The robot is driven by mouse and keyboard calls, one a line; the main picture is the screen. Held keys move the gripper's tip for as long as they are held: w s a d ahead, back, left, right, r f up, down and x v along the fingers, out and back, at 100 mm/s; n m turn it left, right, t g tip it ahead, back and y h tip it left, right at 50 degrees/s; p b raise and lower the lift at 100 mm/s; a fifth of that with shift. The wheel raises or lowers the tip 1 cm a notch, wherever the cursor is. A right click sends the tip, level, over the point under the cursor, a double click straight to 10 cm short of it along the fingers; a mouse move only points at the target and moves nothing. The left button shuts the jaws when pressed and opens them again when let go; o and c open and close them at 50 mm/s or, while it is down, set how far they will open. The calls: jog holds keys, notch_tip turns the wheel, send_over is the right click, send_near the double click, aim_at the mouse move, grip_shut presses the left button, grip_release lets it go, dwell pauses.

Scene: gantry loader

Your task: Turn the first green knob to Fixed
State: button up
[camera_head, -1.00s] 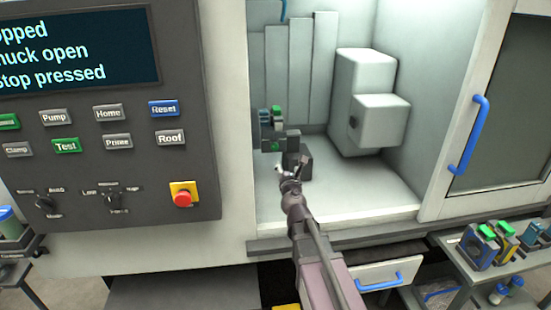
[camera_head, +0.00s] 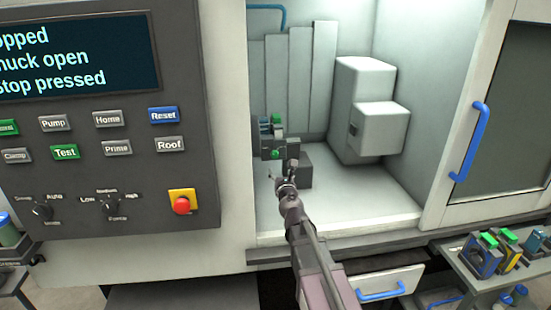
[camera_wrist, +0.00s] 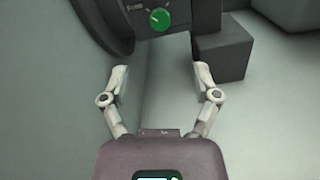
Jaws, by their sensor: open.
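A green knob (camera_wrist: 160,19) sits on the front of a dark block (camera_wrist: 178,14) at the top of the wrist view. A light pointer mark shows on its face. A small white label (camera_wrist: 135,6) beside it is too blurred to read surely. The same knob (camera_head: 275,154) shows small inside the machine in the head view. My gripper (camera_wrist: 160,72) is open and empty, its two fingertips apart and short of the knob. In the head view my gripper (camera_head: 282,171) is just below and in front of the knob.
Another green part (camera_head: 277,119) sits higher behind the block. A dark block (camera_head: 299,168) stands right of my gripper; a pale housing (camera_head: 375,110) is farther right. The control panel (camera_head: 120,190) is at left. The chamber floor (camera_head: 350,205) is clear at right.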

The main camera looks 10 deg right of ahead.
aim_at(275, 155)
jog(key=w, duration=1.1)
jog(key=shift+w, duration=0.2)
jog(key=shift+c, duration=0.2)
grip_shut()
